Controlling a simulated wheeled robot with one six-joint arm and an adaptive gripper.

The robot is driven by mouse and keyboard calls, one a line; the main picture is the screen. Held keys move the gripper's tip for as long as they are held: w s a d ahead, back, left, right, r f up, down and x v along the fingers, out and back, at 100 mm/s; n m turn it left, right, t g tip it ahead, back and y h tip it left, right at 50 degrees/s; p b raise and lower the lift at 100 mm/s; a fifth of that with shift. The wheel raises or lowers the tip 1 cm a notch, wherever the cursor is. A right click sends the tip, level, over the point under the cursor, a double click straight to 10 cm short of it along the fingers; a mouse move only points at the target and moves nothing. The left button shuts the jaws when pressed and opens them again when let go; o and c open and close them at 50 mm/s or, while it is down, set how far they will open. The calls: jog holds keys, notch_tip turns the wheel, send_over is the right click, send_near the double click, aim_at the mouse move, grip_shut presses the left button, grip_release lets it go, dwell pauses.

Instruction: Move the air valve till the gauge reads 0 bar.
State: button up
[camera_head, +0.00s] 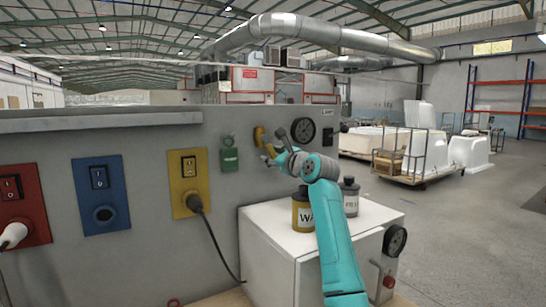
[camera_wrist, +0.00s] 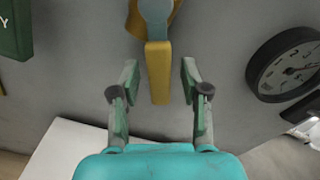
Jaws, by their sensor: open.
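The air valve has a yellow lever (camera_wrist: 159,75) on a grey pivot, mounted on the grey wall panel. In the wrist view the lever hangs down nearly upright. My gripper (camera_wrist: 160,82) is open, with one finger on each side of the lever's lower end and a gap visible on both sides. In the head view the valve (camera_head: 259,137) is partly hidden by my gripper (camera_head: 272,146). The round black gauge (camera_head: 303,130) is to the right of the valve. It also shows in the wrist view (camera_wrist: 288,66), but its reading is too small to tell.
A green box (camera_head: 229,155) hangs left of the valve. Red, blue and yellow switch plates (camera_head: 189,182) are further left. A white cabinet (camera_head: 270,245) below my arm carries a yellow can (camera_head: 302,213) and a grey can (camera_head: 350,197). A second dial (camera_head: 396,240) is on the cabinet.

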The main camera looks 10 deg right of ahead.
jog(key=shift+c, duration=0.3)
grip_shut()
jog(key=shift+d, duration=0.1)
jog(key=shift+w+d+r+n, duration=0.1)
jog(key=shift+d+r+n, duration=0.15)
jog(key=shift+n, duration=0.35)
jog(key=shift+w+d+r+n, duration=0.1)
jog(key=shift+d+r+n, duration=0.1)
jog(key=shift+n, duration=0.4)
jog(key=shift+w+d+r+n, duration=0.1)
jog(key=shift+d+r+n, duration=0.3)
jog(key=shift+n, duration=0.55)
jog(key=shift+w+d+r+n, duration=0.1)
jog(key=shift+d+r+n, duration=0.2)
jog(key=shift+n, duration=0.65)
jog(key=shift+r, duration=0.1)
jog(key=shift+o, duration=0.3)
grip_release()
